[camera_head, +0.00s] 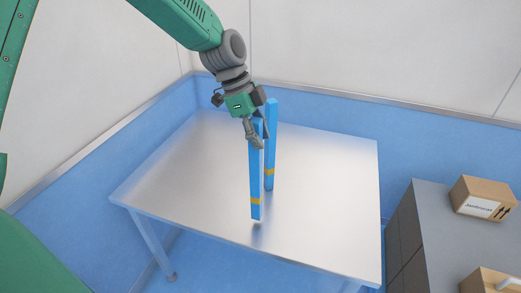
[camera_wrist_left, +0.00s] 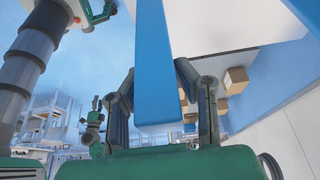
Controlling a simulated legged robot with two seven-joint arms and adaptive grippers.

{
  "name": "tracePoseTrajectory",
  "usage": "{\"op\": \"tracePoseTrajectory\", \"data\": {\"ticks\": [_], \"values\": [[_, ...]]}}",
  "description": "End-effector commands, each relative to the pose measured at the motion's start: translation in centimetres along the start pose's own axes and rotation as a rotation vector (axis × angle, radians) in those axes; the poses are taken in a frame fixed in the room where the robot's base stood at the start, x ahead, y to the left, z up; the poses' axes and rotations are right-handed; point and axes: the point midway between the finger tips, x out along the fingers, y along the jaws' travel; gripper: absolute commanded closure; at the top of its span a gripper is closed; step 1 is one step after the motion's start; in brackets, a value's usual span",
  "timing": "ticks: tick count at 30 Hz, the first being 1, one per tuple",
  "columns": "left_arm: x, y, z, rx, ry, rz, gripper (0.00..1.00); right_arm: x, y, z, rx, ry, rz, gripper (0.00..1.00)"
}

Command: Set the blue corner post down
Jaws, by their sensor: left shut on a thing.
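A blue corner post (camera_head: 256,180) with a yellow band near its lower end stands upright in my left gripper (camera_head: 257,138). The gripper is shut on its upper part. The post's lower end is at the table top (camera_head: 180,165) near the front; I cannot tell whether it touches. A second blue post (camera_head: 271,145), also with a yellow band, stands upright on the table just behind and to the right. The gripper partly hides its left side. In the left wrist view the held post (camera_wrist_left: 153,60) runs between the fingers. My right gripper is not in view.
A grey cabinet (camera_head: 405,235) stands right of the table, with a cardboard box (camera_head: 484,199) on top and another box (camera_head: 488,281) at the lower right. Blue and white walls close in behind. The table's left and right parts are clear.

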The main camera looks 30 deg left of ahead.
Motion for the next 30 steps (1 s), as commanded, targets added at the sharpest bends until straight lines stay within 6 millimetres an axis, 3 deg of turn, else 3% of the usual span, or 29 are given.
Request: {"op": "tracePoseTrajectory", "data": {"ticks": [7,16,17,18,30], "values": [[2.9,0.3,0.7,0.002,-0.004,0.002,1.00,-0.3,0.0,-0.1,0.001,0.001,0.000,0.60],[3.1,0.1,1.4,0.000,0.002,0.001,1.00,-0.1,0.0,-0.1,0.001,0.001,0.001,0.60],[3.1,0.1,1.4,0.000,0.002,0.001,0.67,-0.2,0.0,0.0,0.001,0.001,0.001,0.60],[3.1,0.1,1.4,0.000,0.002,0.001,0.53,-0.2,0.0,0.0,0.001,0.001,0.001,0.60],[2.6,0.1,0.9,0.002,-0.002,-0.001,0.53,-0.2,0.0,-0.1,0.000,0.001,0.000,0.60]]}}
